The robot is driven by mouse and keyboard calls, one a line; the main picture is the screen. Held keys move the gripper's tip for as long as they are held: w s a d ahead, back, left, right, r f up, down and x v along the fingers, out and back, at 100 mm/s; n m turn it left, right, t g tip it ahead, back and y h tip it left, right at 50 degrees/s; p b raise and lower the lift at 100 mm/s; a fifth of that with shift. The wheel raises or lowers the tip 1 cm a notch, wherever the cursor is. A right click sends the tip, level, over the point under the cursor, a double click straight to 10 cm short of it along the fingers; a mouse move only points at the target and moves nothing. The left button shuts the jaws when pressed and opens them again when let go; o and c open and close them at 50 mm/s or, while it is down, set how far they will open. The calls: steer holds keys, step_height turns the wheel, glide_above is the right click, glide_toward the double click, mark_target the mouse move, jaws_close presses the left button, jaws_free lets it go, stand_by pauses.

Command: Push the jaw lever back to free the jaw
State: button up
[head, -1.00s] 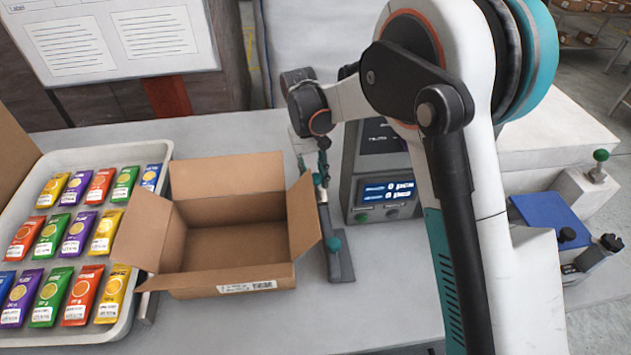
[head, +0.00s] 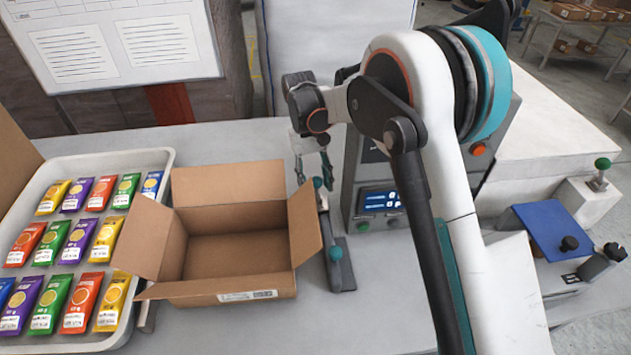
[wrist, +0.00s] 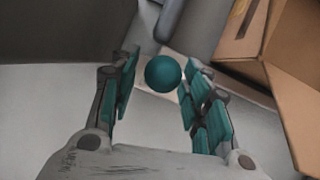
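A grey bar-shaped fixture (head: 340,275) lies on the table between the open box and the weigher. It carries a teal ball knob (head: 335,253) at its near end and another teal knob (head: 318,183) farther back, just below my gripper (head: 313,168). I cannot tell for certain which knob is the jaw lever's. In the wrist view, a teal ball (wrist: 163,73) shows between the open fingers of my gripper (wrist: 158,85), with gaps on both sides. My gripper points down and holds nothing. The jaw itself is not clearly visible.
An open cardboard box (head: 235,285) stands close on the left. Beyond it is a white tray (head: 160,160) of colourful packets. The weigher (head: 365,225) with a lit display stands right of the fixture, partly behind my arm. A blue-topped device (head: 550,225) is farther right.

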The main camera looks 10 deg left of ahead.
steer(key=v, duration=1.2)
steer(key=shift+c, duration=0.6)
